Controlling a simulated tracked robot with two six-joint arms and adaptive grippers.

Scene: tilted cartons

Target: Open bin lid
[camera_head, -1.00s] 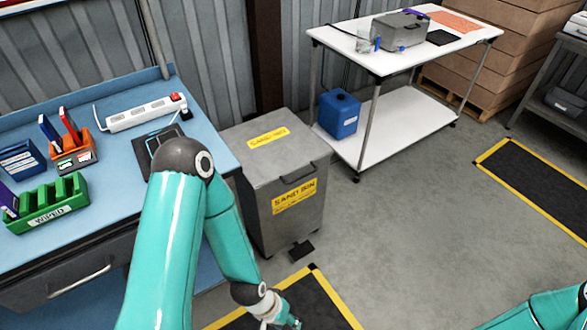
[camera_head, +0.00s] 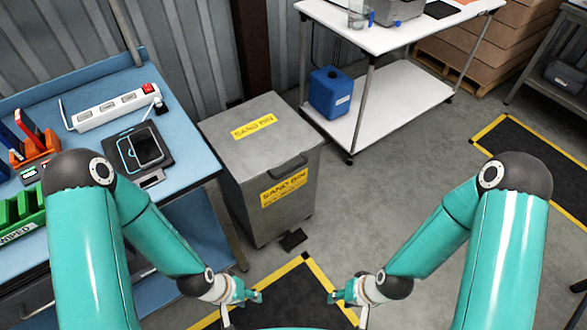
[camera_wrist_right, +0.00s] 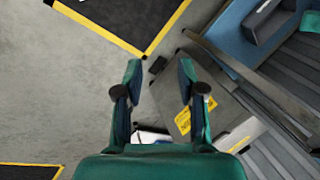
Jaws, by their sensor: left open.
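The grey metal sand bin (camera_head: 237,205) stands on the floor beside the workbench in the head view. Its flat lid (camera_head: 262,143) looks shut, with a dark handle (camera_head: 289,167) near its front edge and yellow labels on top and front. A black foot pedal (camera_head: 293,239) is at its base. My left gripper (camera_head: 256,297) is open and empty, low in front of the bin. My right gripper (camera_head: 332,297) is to its right, also apart from the bin. In the right wrist view my right gripper (camera_wrist_right: 160,70) is open and empty, with the bin (camera_wrist_right: 170,100) beyond its fingers.
The blue workbench (camera_head: 182,182) on the left holds a power strip (camera_head: 113,108), a phone-like device (camera_head: 146,148) and small bins. A white cart (camera_head: 385,98) with a blue canister (camera_head: 330,92) stands behind right. Floor right of the bin is clear.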

